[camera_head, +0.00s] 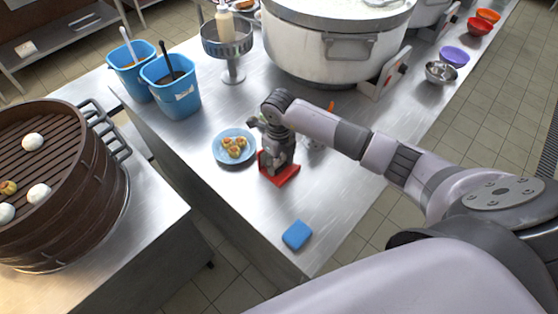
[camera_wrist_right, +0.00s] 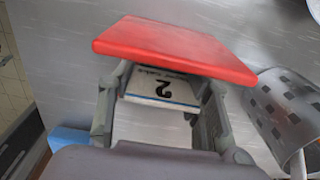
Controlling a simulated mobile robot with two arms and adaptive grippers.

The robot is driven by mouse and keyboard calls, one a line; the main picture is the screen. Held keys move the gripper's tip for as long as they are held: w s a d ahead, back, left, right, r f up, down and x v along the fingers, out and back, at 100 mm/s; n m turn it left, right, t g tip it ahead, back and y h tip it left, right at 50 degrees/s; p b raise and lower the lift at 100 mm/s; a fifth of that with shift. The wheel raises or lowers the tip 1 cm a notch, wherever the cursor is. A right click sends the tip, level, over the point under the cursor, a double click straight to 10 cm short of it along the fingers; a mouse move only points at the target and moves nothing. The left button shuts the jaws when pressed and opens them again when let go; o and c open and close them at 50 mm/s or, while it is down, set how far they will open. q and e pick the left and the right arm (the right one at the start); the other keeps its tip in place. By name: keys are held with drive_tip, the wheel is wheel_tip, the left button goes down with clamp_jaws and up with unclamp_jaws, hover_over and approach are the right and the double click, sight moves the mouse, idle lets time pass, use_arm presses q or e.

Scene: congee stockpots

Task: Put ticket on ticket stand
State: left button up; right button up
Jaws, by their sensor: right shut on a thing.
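A white ticket (camera_wrist_right: 162,88) with a black "2" and a blue stripe sits between the fingers of my right gripper (camera_wrist_right: 160,105) in the wrist view. The right gripper (camera_head: 277,160) is shut on it. A flat red piece (camera_wrist_right: 175,47), which looks like the ticket stand, lies just beyond the fingertips and the ticket. In the head view this red piece (camera_head: 286,178) shows below the gripper on the steel counter, partly hidden by it. Whether the ticket touches the red piece I cannot tell. My left gripper is out of view.
A blue plate of food (camera_head: 221,158) is left of the gripper, and a blue sponge (camera_head: 297,235) lies near the counter's front corner. A perforated metal utensil (camera_wrist_right: 285,105) is close on the right in the wrist view. A large stockpot (camera_head: 300,58) stands behind.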

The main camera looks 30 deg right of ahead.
drive_tip(key=shift+f, duration=0.2)
drive_tip(key=o, duration=1.3)
drive_tip(key=shift+r, duration=0.2)
wheel_tip(320, 180, up, 11)
drive_tip(key=b, duration=0.2)
drive_tip(key=shift+b, duration=0.4)
drive_tip(key=shift+r, duration=0.55)
drive_tip(key=shift+f, duration=0.1)
